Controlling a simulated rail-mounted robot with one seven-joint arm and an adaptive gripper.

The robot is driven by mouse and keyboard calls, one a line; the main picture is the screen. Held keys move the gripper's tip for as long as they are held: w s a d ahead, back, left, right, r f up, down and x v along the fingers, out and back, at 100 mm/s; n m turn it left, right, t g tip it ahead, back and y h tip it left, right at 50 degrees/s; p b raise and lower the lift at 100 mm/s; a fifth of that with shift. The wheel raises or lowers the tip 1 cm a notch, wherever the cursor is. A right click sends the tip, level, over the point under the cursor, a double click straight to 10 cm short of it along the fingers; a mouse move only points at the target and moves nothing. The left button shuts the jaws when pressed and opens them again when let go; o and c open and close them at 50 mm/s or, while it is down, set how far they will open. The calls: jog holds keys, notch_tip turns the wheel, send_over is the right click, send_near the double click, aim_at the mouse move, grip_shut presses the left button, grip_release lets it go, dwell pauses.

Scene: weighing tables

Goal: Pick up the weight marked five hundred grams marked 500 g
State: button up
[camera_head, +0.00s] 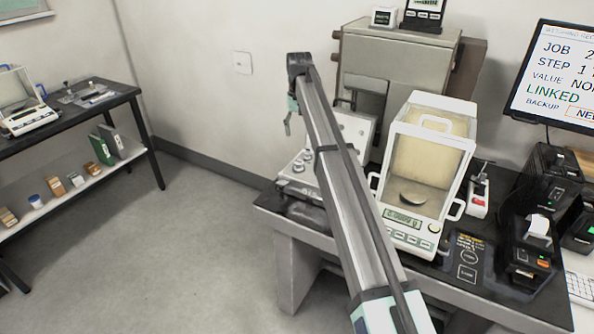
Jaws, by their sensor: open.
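Several small metal weights (298,167) stand on the light plate at the left end of the weighing table, partly hidden by my arm. Their markings are too small to read, so I cannot tell which is the 500 g weight. My gripper (288,128) hangs at the far end of my arm, above and a little left of these weights. It is small in view, open, with nothing seen in it.
A glass-sided balance (425,165) stands right of my arm on the dark table (300,212). A monitor (556,75) and printers (528,250) are at the right. A side bench (70,120) stands at the left. Open floor lies between.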

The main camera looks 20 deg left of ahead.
aim_at(299, 162)
notch_tip(299, 162, down, 14)
jog(key=p, duration=0.3)
jog(key=shift+p, duration=0.4)
grip_shut()
